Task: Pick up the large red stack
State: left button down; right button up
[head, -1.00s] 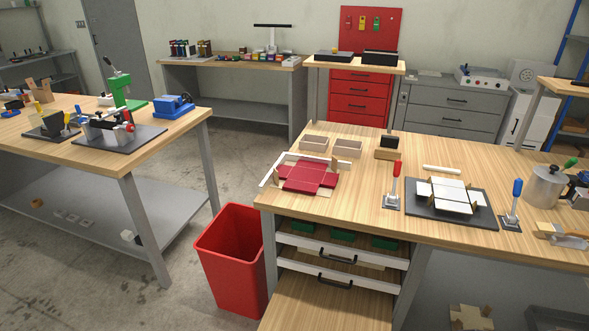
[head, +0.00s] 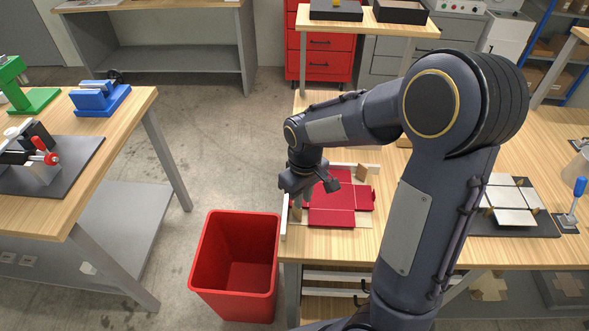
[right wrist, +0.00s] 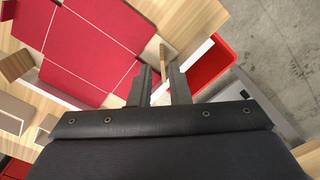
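The large red stack (head: 332,217) is a pile of flat red cross-shaped blanks with pale crease lines. It lies on the wooden bench in a holder with white rails and small wooden posts, and my right arm hides part of it. It also shows in the right wrist view (right wrist: 85,50). My right gripper (head: 299,203) points down over the stack's left edge. In the right wrist view its two fingers (right wrist: 161,80) stand apart, with a wooden post (right wrist: 162,54) showing beyond the gap. I cannot tell its exact height. My left gripper is not in view.
A red bin (head: 235,268) stands on the floor left of the bench. A dark plate with white panels (head: 510,203) and a blue-handled clamp (head: 574,205) are at the right. Another bench (head: 120,120) with tools stands at the left.

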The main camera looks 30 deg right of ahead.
aim_at(299, 220)
jog(key=shift+w+a+f, duration=0.15)
jog(key=shift+w+f, duration=0.4)
jog(key=shift+w, duration=0.05)
notch_tip(299, 220, down, 7)
jog(key=shift+s+a+r+p, duration=0.1)
jog(key=shift+s+p, duration=0.05)
jog(key=shift+p, duration=0.3)
grip_shut()
